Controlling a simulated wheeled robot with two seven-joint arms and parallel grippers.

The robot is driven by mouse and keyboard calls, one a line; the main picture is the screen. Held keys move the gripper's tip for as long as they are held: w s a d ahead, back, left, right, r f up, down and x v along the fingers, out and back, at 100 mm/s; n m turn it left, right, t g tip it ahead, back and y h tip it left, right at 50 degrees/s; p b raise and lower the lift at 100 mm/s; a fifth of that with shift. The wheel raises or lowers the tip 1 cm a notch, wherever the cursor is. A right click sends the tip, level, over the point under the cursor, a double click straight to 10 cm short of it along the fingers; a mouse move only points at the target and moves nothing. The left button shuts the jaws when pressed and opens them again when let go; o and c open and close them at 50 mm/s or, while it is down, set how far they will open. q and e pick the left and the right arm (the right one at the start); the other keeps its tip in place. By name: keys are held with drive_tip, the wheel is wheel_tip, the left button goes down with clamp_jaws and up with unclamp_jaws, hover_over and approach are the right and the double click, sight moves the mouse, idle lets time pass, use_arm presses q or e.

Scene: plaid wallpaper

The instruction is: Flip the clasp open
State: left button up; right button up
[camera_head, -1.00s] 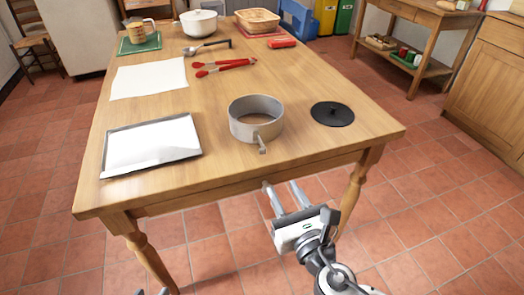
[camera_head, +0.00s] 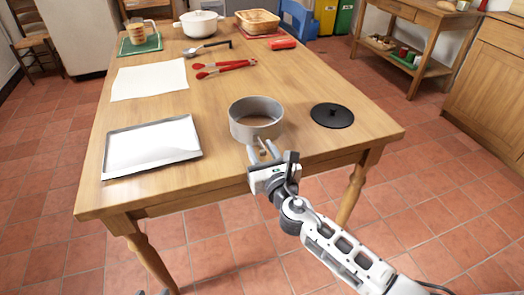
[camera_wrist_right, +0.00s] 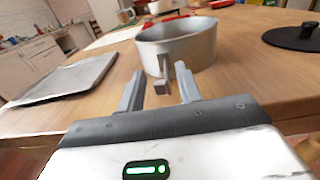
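A grey round ring pan (camera_head: 256,118) stands on the wooden table near its front edge. Its clasp lever (camera_wrist_right: 163,88) sticks out from the front of the ring toward me in the right wrist view. My right gripper (camera_head: 261,150) is open at the front of the ring, and its fingers lie on either side of the lever. In the right wrist view the lever sits between the two fingers (camera_wrist_right: 160,80) with gaps at both sides. Only small tips of my left gripper (camera_head: 152,292) show at the bottom edge of the head view.
Red tongs (camera_head: 224,68), a white cloth (camera_head: 150,80) and a white pot (camera_head: 199,23) are farther back on the table (camera_head: 225,185).

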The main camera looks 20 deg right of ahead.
clamp_jaws()
drive_tip(key=shift+a+m+h, duration=0.4)
drive_tip(key=shift+m+h, duration=0.2)
drive_tip(key=shift+h, duration=0.4)
drive_tip(key=m+h, duration=0.2)
drive_tip(key=a+m+h, duration=0.1)
drive_tip(key=h, duration=0.1)
drive_tip(key=shift+w+a+g, duration=0.1)
drive_tip(key=shift+w+g, duration=0.15)
drive_tip(key=shift+g, duration=0.15)
drive_tip(key=shift+a+m+g+h+b, duration=0.1)
drive_tip(key=shift+m+g+h+b, duration=0.25)
drive_tip(key=shift+h, duration=0.55)
unclamp_jaws()
